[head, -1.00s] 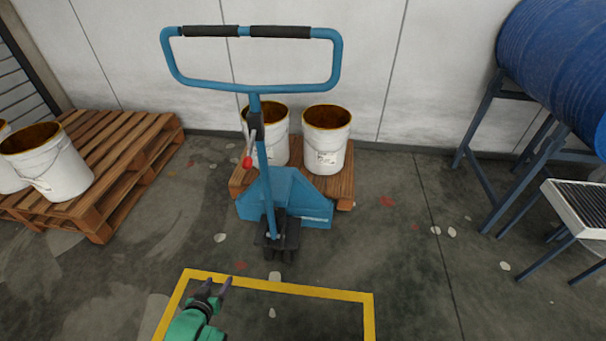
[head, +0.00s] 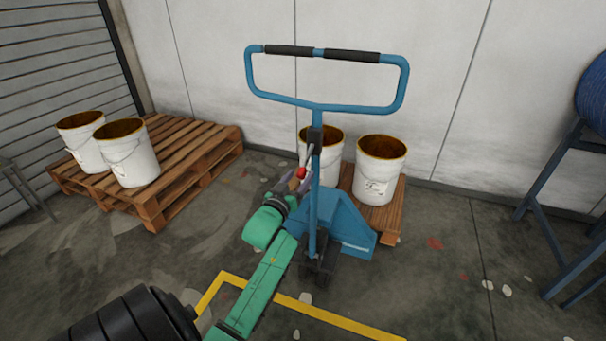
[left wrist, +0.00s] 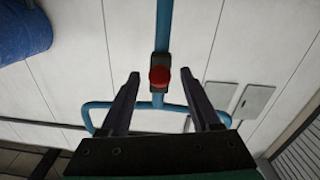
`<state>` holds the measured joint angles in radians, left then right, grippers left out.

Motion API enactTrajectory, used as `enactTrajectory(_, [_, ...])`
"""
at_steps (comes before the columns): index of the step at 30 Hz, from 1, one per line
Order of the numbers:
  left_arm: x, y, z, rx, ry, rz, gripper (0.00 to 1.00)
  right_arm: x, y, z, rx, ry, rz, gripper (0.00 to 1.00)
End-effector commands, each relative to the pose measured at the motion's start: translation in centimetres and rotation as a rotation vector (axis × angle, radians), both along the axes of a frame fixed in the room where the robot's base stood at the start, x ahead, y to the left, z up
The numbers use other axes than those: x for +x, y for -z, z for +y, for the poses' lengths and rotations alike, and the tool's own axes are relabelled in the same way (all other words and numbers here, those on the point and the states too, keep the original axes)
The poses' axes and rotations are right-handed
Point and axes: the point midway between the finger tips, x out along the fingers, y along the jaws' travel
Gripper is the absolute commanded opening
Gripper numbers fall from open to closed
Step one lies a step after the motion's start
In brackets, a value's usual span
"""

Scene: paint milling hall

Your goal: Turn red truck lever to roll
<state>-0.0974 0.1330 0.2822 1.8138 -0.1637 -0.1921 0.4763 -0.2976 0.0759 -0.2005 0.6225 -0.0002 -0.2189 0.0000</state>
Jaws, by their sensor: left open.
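The blue pallet truck (head: 332,222) stands upright in front of the wall, its loop handle (head: 325,52) at the top. The lever with its red knob (head: 301,173) sits on the left side of the truck's shaft, slanting down from a dark block (head: 315,138). My left gripper (head: 297,182) is close to the knob, at its lower left. In the left wrist view, the red knob (left wrist: 160,76) shows ahead, between the lines of the two open fingers (left wrist: 162,92). Contact with the knob cannot be made out. My right gripper is not in view.
White buckets (head: 380,168) stand on the wooden pallet (head: 391,221) behind the truck. Another pallet (head: 190,163) with buckets is at the left. A blue drum (head: 592,95) on a stand is at the right. Yellow floor lines (head: 335,319) mark the foreground.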

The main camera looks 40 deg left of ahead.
Motion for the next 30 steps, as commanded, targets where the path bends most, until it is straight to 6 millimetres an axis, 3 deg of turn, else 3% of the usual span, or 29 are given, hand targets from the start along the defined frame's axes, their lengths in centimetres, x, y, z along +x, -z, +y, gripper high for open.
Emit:
enactTrajectory(4, [1.9,0.0,0.6,0.000,0.001,0.000,0.64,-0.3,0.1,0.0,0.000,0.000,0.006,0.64])
enactTrajectory(12, [2.2,0.1,0.6,0.001,0.001,0.001,0.64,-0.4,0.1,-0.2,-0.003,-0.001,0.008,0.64])
enactTrajectory(13, [2.2,0.1,0.6,0.001,0.001,0.001,0.56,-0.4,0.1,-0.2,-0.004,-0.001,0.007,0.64])
enactTrajectory(17, [2.2,0.1,0.6,0.000,0.001,0.001,0.06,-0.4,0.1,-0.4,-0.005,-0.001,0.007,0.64])
enactTrajectory(18, [2.2,0.1,0.6,0.000,0.001,0.001,0.00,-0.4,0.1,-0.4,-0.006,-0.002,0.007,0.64])
enactTrajectory(30, [2.2,0.1,0.6,-0.001,0.001,0.002,0.00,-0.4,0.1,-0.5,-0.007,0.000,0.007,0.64])
